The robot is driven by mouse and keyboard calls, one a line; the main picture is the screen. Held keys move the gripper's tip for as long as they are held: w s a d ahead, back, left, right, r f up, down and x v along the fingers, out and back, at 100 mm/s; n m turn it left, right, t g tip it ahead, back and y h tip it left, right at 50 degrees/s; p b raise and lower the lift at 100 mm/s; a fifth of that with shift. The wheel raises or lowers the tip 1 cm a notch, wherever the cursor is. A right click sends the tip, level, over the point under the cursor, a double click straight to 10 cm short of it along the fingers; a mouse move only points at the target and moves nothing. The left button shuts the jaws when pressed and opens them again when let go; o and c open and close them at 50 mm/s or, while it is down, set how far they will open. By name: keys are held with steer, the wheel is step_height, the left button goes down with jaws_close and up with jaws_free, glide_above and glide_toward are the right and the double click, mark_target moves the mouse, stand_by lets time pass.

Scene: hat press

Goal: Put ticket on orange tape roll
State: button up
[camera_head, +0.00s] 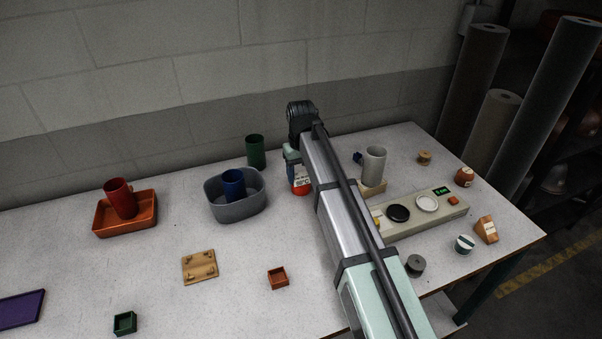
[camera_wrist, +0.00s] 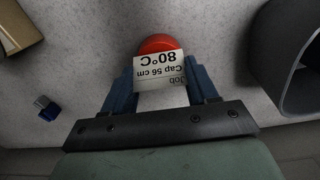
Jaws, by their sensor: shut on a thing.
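The ticket (camera_wrist: 160,72) is white with black print reading "80°C", "Cap 56 cm" and "Job", upside down in the wrist view. My gripper (camera_wrist: 161,86) is shut on the ticket between its two blue fingers. The orange tape roll (camera_wrist: 157,43) shows as a red-orange round edge just beyond the ticket, which hides part of it. In the head view the ticket (camera_head: 301,180) is right at the orange tape roll (camera_head: 301,191), beside my arm. I cannot tell whether the ticket touches the roll or is just above it.
A grey tub (camera_head: 238,207) with a blue cup (camera_head: 234,184) stands left of my gripper, with a green cup (camera_head: 256,151) behind it. A grey mug (camera_head: 374,164) and a control panel (camera_head: 425,213) stand to the right. An orange tray (camera_head: 143,222) is farther left.

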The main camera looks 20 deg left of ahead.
steer(key=o, duration=1)
steer(key=shift+f, duration=0.1)
step_height(320, 180, up, 12)
steer(key=shift+o, duration=0.3)
